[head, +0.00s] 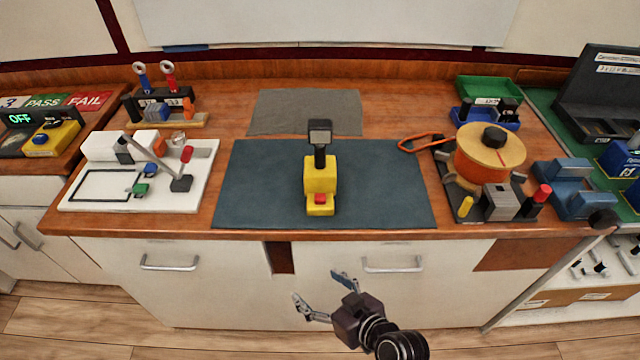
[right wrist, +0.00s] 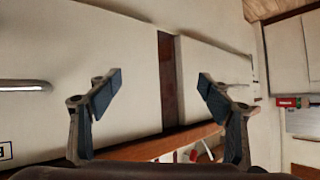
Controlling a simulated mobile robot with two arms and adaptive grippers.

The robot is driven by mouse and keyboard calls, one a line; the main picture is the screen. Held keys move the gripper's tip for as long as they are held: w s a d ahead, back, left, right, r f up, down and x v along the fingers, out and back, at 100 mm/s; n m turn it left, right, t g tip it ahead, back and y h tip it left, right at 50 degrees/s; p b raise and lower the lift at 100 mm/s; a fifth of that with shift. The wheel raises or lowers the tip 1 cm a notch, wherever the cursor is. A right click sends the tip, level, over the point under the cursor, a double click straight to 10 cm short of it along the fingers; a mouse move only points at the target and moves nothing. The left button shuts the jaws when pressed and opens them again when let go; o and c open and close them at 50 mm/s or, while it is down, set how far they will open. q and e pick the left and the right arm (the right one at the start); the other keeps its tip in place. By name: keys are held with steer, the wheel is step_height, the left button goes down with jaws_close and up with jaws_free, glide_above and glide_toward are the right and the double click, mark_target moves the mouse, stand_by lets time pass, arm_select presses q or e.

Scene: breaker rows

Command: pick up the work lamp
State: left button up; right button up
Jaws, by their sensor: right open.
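The work lamp (head: 320,178) stands upright on the dark mat (head: 260,190) at the middle of the wooden bench. It has a yellow body, a red button low on its front, and a black neck and head. My right gripper (head: 328,293) is open and empty in front of the bench, below the worktop and well short of the lamp. My left gripper is not in view.
A white fixture board (head: 85,195) with a lever lies left of the mat. An orange spool (head: 480,165) and blue blocks (head: 565,190) stand to its right. A grey mat (head: 290,110) lies behind. Cabinet handles (head: 392,265) stick out below the worktop edge.

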mark_target(320, 179)
steer(key=w+a+r+n+t+y, duration=0.1)
steer(key=w+a+r+t+y, duration=0.15)
steer(key=r, duration=0.85)
steer(key=w+a+r+t+y, duration=0.1)
steer(key=a+r+t+y, duration=0.2)
steer(key=r, duration=0.8)
steer(key=w+d+r+m+t+h+b, duration=0.1)
steer(key=w+d+r+m+t+h, duration=0.15)
steer(key=w+r+t+h, duration=0.2)
steer(key=w+d+f+m+h, duration=0.1)
steer(key=f+h, duration=0.1)
steer(key=w+d+f+m+h, duration=0.1)
steer(key=f+m+h, duration=0.1)
steer(key=h, duration=0.1)
steer(key=w+d+f+m+g+h, duration=0.1)
steer(key=f+m+h, duration=0.1)
steer(key=h, duration=0.1)
steer(key=shift+f, duration=0.3)
steer(key=shift+w+f, duration=0.2)
steer(key=shift+w+h, duration=0.3)
steer(key=shift+w, duration=0.05)
steer(key=w, duration=0.7)
steer(key=shift+s+d+r, duration=0.1)
steer(key=c, duration=1.8)
step_height(320, 179, up, 19)
steer(key=p, duration=0.5)
steer(key=shift+c, duration=0.2)
steer(key=shift+r, duration=0.5)
steer(key=shift+f, duration=0.15)
